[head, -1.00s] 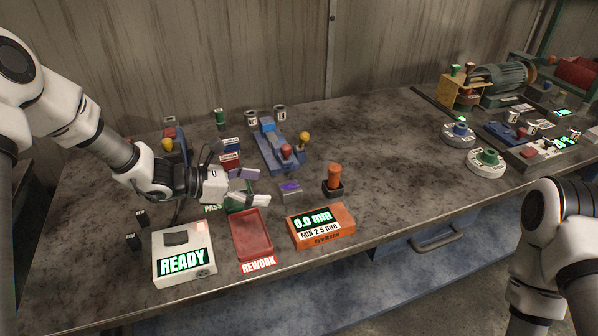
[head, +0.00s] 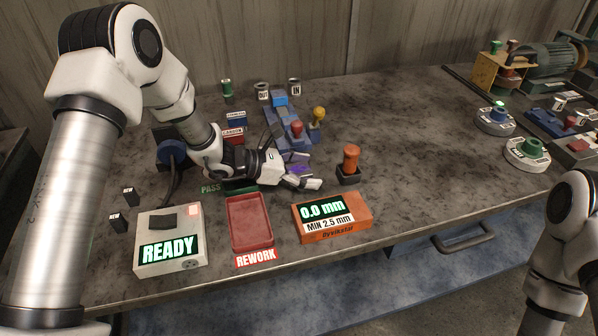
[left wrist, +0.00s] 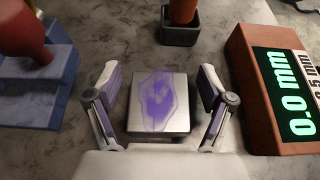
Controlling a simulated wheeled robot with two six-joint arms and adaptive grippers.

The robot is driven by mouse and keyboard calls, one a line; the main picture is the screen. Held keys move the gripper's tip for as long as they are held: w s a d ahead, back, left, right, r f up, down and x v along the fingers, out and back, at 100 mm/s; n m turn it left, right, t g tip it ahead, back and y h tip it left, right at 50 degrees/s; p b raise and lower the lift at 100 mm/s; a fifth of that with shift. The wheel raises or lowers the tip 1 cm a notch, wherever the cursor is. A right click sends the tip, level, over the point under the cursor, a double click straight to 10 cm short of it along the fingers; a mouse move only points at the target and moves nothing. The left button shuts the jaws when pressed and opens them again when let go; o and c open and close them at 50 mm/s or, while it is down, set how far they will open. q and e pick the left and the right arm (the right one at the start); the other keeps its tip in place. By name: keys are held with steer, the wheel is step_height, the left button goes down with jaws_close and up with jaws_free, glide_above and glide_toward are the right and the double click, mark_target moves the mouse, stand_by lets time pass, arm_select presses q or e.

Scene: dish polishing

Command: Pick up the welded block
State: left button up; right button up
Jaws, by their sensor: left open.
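The welded block is a small silver block with a purple mark on its top. In the left wrist view the block (left wrist: 158,104) lies on the table between the two open fingers of my left gripper (left wrist: 160,98), with a gap on each side. In the head view my left gripper (head: 303,172) is low over the table at the block, which it mostly hides. My right gripper is out of the picture; only part of my right arm shows at the right edge.
An orange gauge (head: 332,222) reads 0.0 mm, and an orange-handled stamp (head: 350,160) stands just right of my gripper. A red REWORK tray (head: 249,222) and a white READY box (head: 170,265) are in front. A blue fixture (head: 285,120) is behind. The table right of the stamp is clear.

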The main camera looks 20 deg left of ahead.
arm_select(q)
steer(key=shift+w+d+f, duration=0.15)
steer(key=shift+w, duration=0.05)
steer(key=shift+s, duration=0.1)
steer(key=c, duration=0.8)
jaws_close()
